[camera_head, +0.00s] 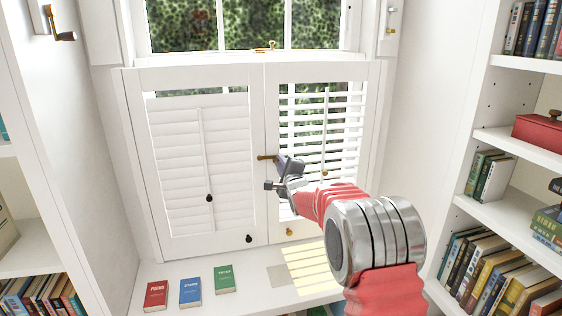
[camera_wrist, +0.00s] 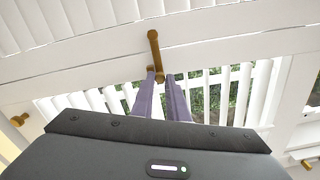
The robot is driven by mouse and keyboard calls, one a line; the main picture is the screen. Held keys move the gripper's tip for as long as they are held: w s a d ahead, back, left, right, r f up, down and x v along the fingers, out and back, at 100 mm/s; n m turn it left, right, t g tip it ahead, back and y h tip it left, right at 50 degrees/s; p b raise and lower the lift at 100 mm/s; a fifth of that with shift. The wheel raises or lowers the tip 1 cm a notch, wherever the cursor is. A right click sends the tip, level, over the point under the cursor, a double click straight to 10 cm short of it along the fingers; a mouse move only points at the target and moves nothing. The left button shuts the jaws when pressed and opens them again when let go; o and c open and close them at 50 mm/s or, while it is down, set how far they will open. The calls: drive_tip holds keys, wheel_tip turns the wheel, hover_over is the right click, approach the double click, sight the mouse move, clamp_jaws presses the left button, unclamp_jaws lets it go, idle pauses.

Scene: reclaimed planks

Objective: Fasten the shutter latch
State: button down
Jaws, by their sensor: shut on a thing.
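The white shutter pair stands below the window: the left shutter (camera_head: 205,165) has its slats tilted shut, and the right shutter (camera_head: 345,110) has open slats. Both look closed, meeting near the middle. A small brass latch bar (camera_head: 262,157) lies roughly level near the meeting stiles. In the wrist view the latch bar (camera_wrist: 153,42) runs from its upper end down to between my fingertips. My gripper (camera_head: 280,164) is shut on the latch's free end. It also shows in the wrist view (camera_wrist: 161,76). The fingers partly hide that end and whatever lies behind it.
Red, blue and green books (camera_head: 190,291) lie on the white sill below. Bookshelves (camera_head: 500,200) stand close on the right, more on the left. A brass knob (camera_head: 289,232) is low on the right shutter. A brass hook (camera_head: 62,36) is on the left wall.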

drive_tip(key=shift+r, duration=0.15)
drive_tip(key=c, duration=1.7)
unclamp_jaws()
drive_tip(key=v, duration=1.4)
